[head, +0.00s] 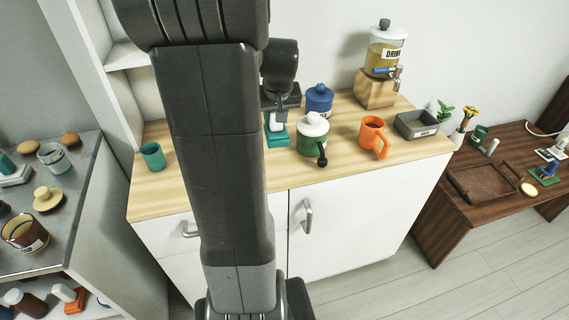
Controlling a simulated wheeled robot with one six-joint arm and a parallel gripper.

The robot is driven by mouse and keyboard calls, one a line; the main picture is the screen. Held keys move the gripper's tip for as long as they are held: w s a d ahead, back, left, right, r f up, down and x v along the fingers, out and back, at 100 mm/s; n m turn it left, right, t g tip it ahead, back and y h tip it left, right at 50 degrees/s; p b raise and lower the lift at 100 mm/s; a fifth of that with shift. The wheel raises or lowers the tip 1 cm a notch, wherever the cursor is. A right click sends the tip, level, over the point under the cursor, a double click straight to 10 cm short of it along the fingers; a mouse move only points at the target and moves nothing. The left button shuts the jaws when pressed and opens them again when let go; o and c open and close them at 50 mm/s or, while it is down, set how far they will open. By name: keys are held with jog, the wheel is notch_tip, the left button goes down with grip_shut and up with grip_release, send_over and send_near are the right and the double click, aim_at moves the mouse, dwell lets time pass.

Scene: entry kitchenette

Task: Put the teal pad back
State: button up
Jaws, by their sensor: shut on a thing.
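The teal pad (277,137) is at the back of the wooden counter, left of the green pot. A pale upright piece, which looks like its grip, stands above the teal base. My gripper (277,115) is over it, pointing down, and is shut on that upper part. My arm hides the pad's left side. I cannot tell whether the pad's base touches the counter or hangs just above it.
The counter (335,168) also holds a blue jar (319,100), a green pot with a white lid (313,135), an orange mug (374,136), a grey tray (417,124), a drink dispenser (382,62) and a teal cup (153,156).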

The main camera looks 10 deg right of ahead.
jog(key=shift+a, duration=0.1)
notch_tip(320, 180, down, 10)
jog(key=shift+r, duration=0.2)
dwell(0.4)
jog(key=shift+f, duration=0.25)
jog(key=o, duration=0.9)
jog(key=shift+o, duration=0.2)
jog(key=shift+r, duration=0.2)
jog(key=v, duration=1.3)
jog(key=shift+r, duration=0.3)
